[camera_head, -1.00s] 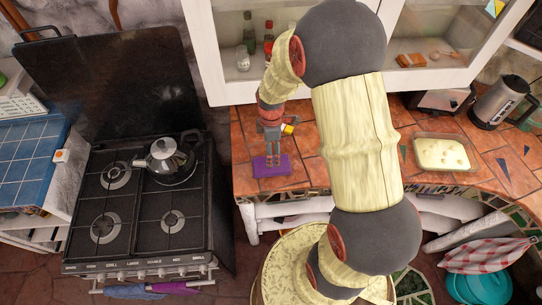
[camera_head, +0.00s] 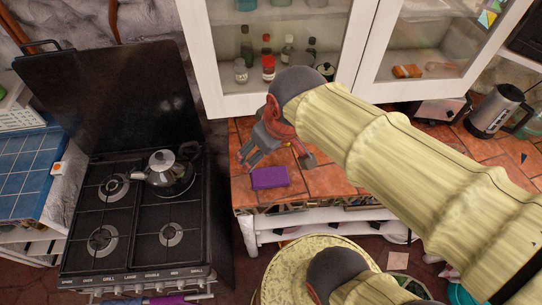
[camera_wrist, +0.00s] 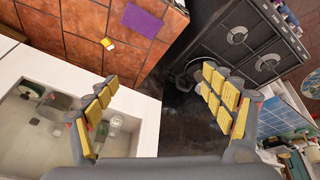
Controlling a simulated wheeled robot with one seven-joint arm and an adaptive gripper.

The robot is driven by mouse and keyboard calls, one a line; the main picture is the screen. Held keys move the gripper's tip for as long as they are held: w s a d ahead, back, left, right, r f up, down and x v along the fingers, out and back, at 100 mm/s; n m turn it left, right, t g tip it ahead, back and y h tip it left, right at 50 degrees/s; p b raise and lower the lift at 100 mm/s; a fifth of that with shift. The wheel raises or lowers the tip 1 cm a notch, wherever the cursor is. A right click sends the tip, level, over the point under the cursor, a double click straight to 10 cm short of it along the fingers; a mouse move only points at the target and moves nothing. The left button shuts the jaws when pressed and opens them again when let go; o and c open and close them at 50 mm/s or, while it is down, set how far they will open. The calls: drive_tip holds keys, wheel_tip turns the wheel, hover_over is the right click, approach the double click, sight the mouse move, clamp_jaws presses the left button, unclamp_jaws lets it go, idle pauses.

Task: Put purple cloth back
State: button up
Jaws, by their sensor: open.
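A purple cloth (camera_head: 269,177) lies flat, as a small rectangle, on the orange tiled counter (camera_head: 325,180) near its front left corner. It also shows at the top of the wrist view (camera_wrist: 143,20). My gripper (camera_head: 244,160) is open and empty, just left of and behind the cloth in the head view, apart from it. In the wrist view its two fingers (camera_wrist: 160,78) are spread wide with nothing between them, and the cloth lies beyond them. Another purple cloth (camera_head: 167,299) hangs at the front of the stove, at the bottom edge of the head view.
The black stove (camera_head: 143,225) with a kettle (camera_head: 168,172) stands left of the counter. A white glass-door cabinet (camera_head: 222,100) with several jars is close behind my gripper. A small yellow-white item (camera_wrist: 107,44) lies on the counter near the cloth.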

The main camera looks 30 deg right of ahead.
drive_tip(key=s, duration=0.1)
drive_tip(key=s+r+m, duration=0.1)
drive_tip(key=s, duration=0.1)
drive_tip(key=s+a+r+m+t, duration=0.1)
drive_tip(key=shift+s+r, duration=0.1)
drive_tip(key=shift+s, duration=0.15)
wheel_tip(320, 180, down, 14)
drive_tip(key=b, duration=1.4)
